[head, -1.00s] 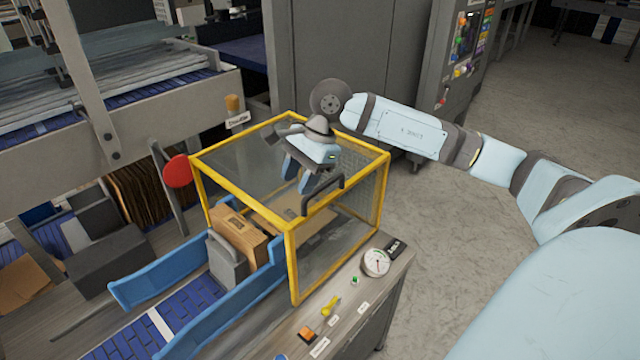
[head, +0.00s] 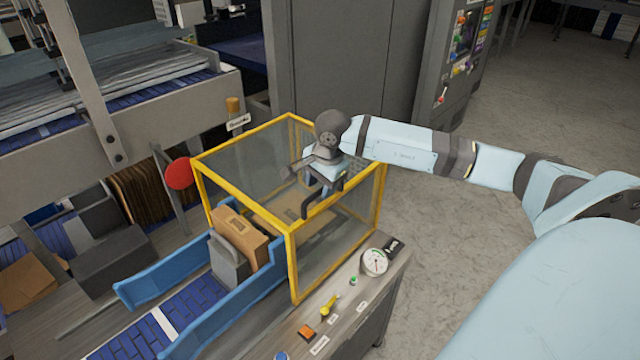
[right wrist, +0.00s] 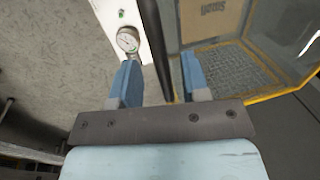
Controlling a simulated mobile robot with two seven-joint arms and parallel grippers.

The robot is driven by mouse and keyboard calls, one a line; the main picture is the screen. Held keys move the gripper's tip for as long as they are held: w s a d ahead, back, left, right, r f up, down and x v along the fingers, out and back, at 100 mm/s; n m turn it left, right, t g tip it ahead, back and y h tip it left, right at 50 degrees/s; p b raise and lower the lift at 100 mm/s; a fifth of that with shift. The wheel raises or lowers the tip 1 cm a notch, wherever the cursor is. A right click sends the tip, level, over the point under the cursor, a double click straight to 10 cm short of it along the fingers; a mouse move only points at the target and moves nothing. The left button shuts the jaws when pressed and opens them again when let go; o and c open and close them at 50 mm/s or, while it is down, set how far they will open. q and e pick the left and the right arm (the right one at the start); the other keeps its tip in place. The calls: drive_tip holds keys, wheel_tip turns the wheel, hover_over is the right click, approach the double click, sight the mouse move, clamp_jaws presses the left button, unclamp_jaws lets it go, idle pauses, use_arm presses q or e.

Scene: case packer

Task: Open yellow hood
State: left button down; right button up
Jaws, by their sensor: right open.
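The yellow hood (head: 240,208) is a yellow-framed box with clear panels over the end of a conveyor. It stands closed, and it also shows in the right wrist view (right wrist: 285,92). Its dark handle (head: 306,206) is on the top front edge. My right gripper (head: 322,186) is open at the handle, pointing down. In the right wrist view the dark handle bar (right wrist: 155,45) runs between the two blue fingers (right wrist: 160,78), which do not appear closed on it. My left gripper is out of view.
A brown carton (head: 240,232) stands on the conveyor at the hood's open side, between blue guide rails (head: 165,280). A panel with a gauge (head: 375,261) and buttons lies in front of the hood. A red disc (head: 178,173) is left of it. Floor to the right is clear.

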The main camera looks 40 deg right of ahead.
drive_tip(key=shift+w+f, duration=0.1)
drive_tip(key=shift+f, duration=0.6)
clamp_jaws()
